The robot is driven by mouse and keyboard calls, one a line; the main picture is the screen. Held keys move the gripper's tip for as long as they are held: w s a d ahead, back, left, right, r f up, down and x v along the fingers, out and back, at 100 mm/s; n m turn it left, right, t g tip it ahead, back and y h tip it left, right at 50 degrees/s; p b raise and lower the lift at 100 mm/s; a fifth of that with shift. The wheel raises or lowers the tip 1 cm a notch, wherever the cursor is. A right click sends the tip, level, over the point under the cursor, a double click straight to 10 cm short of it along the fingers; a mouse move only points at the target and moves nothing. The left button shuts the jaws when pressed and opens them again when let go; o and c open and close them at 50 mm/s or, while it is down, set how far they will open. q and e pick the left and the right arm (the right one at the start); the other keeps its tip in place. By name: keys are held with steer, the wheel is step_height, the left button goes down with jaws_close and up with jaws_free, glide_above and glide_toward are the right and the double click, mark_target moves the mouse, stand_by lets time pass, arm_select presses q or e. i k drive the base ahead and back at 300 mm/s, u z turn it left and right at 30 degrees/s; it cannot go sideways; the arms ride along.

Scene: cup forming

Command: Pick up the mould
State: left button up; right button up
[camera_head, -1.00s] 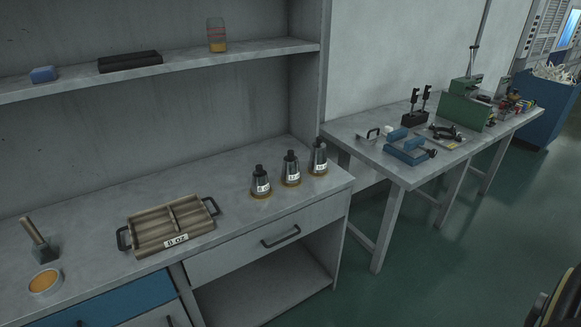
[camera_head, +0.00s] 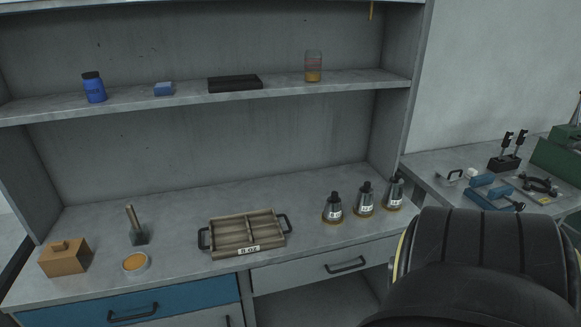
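Three metal cone-shaped pieces, likely the moulds, stand upright in a row at the right end of the bench: a left one (camera_head: 333,208), a middle one (camera_head: 365,200) and a right one (camera_head: 394,193). Each has a dark knob on top, a white label too small to read, and a yellowish base. A wooden tray (camera_head: 222,238) with dark side handles and a label reading "8 oz" sits left of them, its compartments empty. Neither of my grippers is in view. A dark rounded part of my own body fills the lower right.
On the bench (camera_head: 300,187) at left are a brown lidded box (camera_head: 65,262), a hand tool (camera_head: 137,232) and a round dish (camera_head: 134,263). The shelf above holds a blue bottle (camera_head: 94,88), blue block (camera_head: 163,89), black case (camera_head: 235,83) and glass jar (camera_head: 313,68). Another table stands right.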

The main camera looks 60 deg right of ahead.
mark_target(332, 213)
steer(key=u, duration=1.05)
steer(key=k, duration=1.8)
steer(key=z, duration=2.4)
steer(key=i, duration=0.5)
steer(key=z, duration=0.05)
